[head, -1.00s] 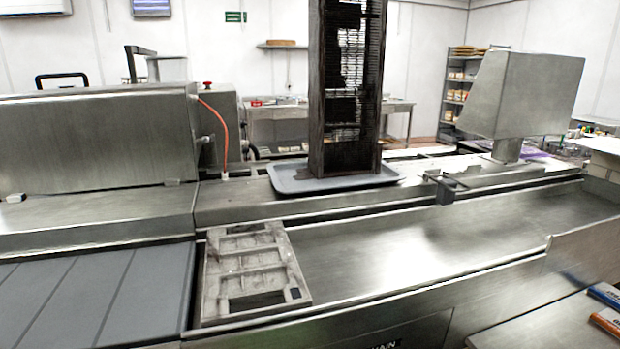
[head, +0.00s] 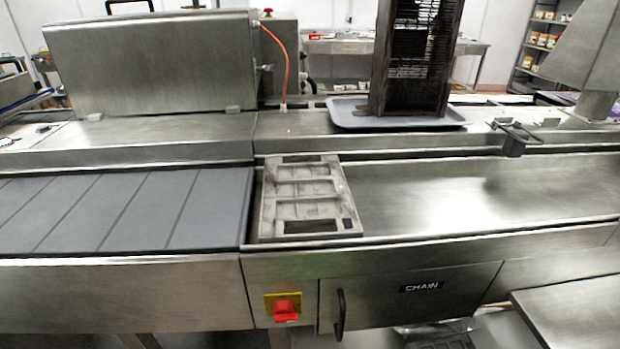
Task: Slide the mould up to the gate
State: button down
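The mould (head: 307,197) is a worn, pale grey rectangular frame with several recesses. It lies flat at the left end of the bare steel channel (head: 440,205), right beside the grey slatted belt (head: 120,210). A small dark patch shows near its right front corner. A small steel bracket (head: 512,138) with a dark block stands on the channel's back edge, to the right; it may be the gate, but I cannot tell for sure. The channel between mould and bracket is empty. My gripper is not in view.
A dark rack tower (head: 415,60) stands on a grey tray (head: 345,113) behind the channel. A steel housing (head: 155,65) stands behind the belt. Below the channel are a red switch (head: 286,308) and a CHAIN door with a black handle (head: 340,312). A steel table (head: 580,305) is at front right.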

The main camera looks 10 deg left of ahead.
aim_at(300, 191)
jog(key=j+u, duration=0.45)
jog(key=k+j+u, duration=0.1)
jog(key=j+u, duration=0.2)
jog(key=u, duration=0.15)
